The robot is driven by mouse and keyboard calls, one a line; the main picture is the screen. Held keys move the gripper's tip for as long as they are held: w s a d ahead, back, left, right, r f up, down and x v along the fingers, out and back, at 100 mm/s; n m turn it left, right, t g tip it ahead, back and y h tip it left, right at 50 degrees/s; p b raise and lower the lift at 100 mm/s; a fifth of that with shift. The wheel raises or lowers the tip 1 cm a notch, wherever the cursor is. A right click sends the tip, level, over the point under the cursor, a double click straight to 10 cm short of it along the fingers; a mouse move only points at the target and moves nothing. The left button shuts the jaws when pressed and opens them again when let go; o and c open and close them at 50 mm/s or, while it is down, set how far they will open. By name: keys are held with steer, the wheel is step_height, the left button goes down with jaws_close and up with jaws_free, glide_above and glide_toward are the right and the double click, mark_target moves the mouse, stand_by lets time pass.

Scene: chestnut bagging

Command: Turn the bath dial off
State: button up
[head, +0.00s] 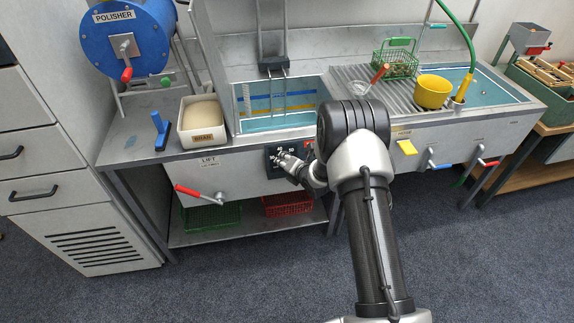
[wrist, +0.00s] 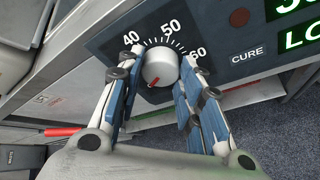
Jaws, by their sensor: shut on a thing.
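The bath dial (wrist: 158,62) is a round light-grey knob with a red mark on a dark panel (wrist: 100,45). White scale ticks with 40, 50 and 60 run above and around it. The red mark points down and slightly left, away from the numbers. My gripper (wrist: 163,68) is shut on the dial, one blue-padded finger at each side. In the head view my gripper (head: 289,164) is at the front panel below the water bath (head: 285,122); the dial is too small or covered there to make out.
A green-lit display (wrist: 295,38) and a CURE label are right of the dial. A red-handled lift lever (head: 198,193) sticks out left of my gripper. Green (head: 212,217) and red (head: 288,204) baskets stand on the shelf below. The floor in front is clear.

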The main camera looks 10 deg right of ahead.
steer(key=shift+a+n+h, duration=0.1)
steer(key=shift+n+h, duration=0.4)
steer(key=shift+n, duration=0.8)
steer(key=shift+r, duration=0.1)
steer(key=o, duration=1.1)
steer(key=shift+c, duration=0.2)
steer(key=v, duration=1.2)
steer(key=shift+w+r, duration=0.15)
steer(key=shift+r, duration=0.1)
